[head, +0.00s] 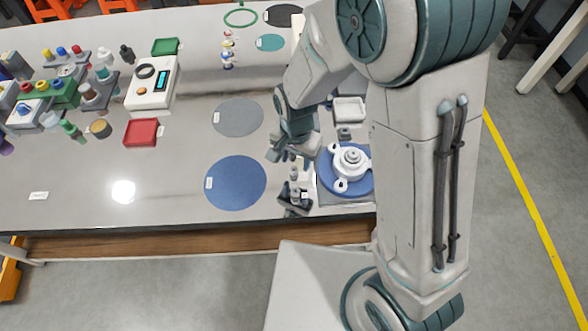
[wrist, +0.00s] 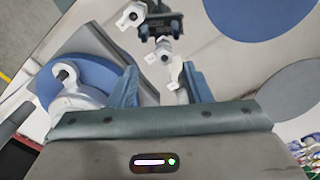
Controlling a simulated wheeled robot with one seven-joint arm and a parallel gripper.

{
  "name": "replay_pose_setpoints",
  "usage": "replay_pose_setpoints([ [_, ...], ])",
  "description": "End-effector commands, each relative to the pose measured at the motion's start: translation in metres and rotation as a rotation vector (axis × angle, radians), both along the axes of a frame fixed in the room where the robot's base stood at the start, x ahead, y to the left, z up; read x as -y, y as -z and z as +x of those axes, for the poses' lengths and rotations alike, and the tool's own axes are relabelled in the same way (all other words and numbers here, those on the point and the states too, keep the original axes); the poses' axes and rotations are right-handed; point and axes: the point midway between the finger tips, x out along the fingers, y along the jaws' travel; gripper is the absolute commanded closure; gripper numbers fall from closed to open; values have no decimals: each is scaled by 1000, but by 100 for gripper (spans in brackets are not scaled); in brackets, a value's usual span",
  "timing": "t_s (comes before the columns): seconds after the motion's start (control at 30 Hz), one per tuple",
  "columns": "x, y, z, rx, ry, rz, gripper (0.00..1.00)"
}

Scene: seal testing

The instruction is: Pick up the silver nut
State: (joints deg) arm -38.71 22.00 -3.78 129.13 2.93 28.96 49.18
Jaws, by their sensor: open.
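Small silver pieces stand at a dark holder (wrist: 160,27) ahead of my gripper in the wrist view. One silver piece with a dark hole (wrist: 132,15) is at the holder's upper left, and another silver piece (wrist: 163,50) is just below it. A further small silver piece (wrist: 174,76) shows between my fingers. I cannot tell for sure which is the silver nut. My gripper (wrist: 163,86) is open, its blue fingers apart on both sides, with no visible grip. In the head view my gripper (head: 290,154) hangs above the dark holder (head: 295,204) near the table's front edge.
A white flanged housing (head: 351,164) sits on a blue disc at the right, partly behind my arm. A blue mat (head: 236,184) and a grey mat (head: 238,118) lie left of my gripper. A red tray (head: 142,132) and a white tester (head: 152,84) stand farther left.

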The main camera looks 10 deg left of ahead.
Motion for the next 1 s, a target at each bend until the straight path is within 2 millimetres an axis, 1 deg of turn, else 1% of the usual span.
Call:
replay_pose_setpoints([
  [0.2, -4, 28, 2, -3, 0, -2, 55],
  [0.3, -4, 37, 2, -2, 0, -2, 55],
  [0.4, -4, 42, 2, 0, 0, -1, 55],
  [0.6, -5, 42, 2, 0, -1, 0, 55],
  [0.63, -5, 42, 2, 0, -1, 0, 58],
  [0.73, -5, 42, 2, 0, -1, 0, 86],
  [0.77, -5, 42, 2, 0, -1, 0, 94],
  [0.8, -5, 42, 3, 0, -1, 0, 100],
  [1.0, -5, 42, 2, 0, -1, 0, 100],
])
